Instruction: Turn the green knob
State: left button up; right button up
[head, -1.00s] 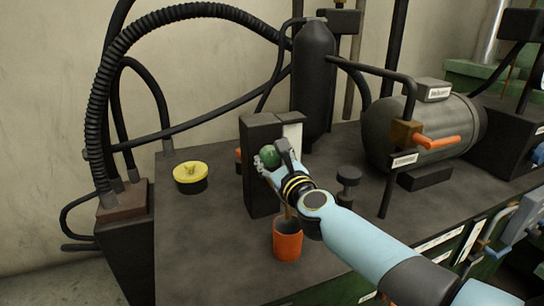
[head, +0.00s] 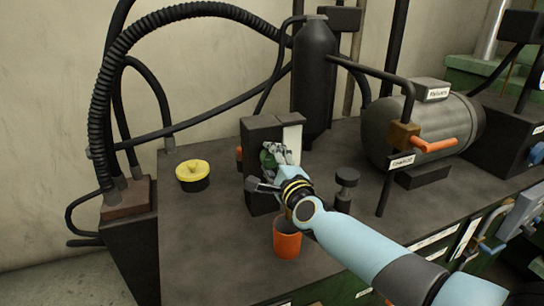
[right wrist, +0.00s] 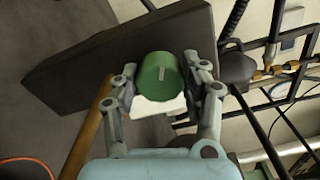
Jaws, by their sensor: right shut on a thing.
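The green knob (head: 267,158) sits on the face of a dark upright box (head: 262,135) on the bench. In the right wrist view the knob (right wrist: 158,84) is a green cylinder with a short white mark, nearly vertical in that picture. My right gripper (head: 270,169) is shut on the knob, one finger on each side of it. The right wrist view shows the gripper's fingers (right wrist: 160,72) at the knob's left and right sides. In the head view the fingers hide part of the knob. My left gripper is in neither view.
A yellow-topped round knob (head: 193,174) stands left of the box. An orange cup (head: 287,241) stands below my right wrist. A small black post (head: 345,185) stands close to the right. The bench's left front is clear.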

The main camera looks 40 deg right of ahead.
jog(key=n+p, duration=0.2)
jog(key=n, duration=0.4)
jog(key=shift+f+n+p, duration=0.2)
jog(key=shift+n+p, duration=0.85)
jog(key=shift+n, duration=1.35)
jog(key=o, duration=1.2)
jog(key=shift+c, duration=0.2)
jog(key=shift+s+a, duration=0.1)
jog(key=shift+s, duration=0.15)
jog(key=v, duration=1.1)
jog(key=shift+s, duration=0.3)
jog(key=shift+a, duration=0.15)
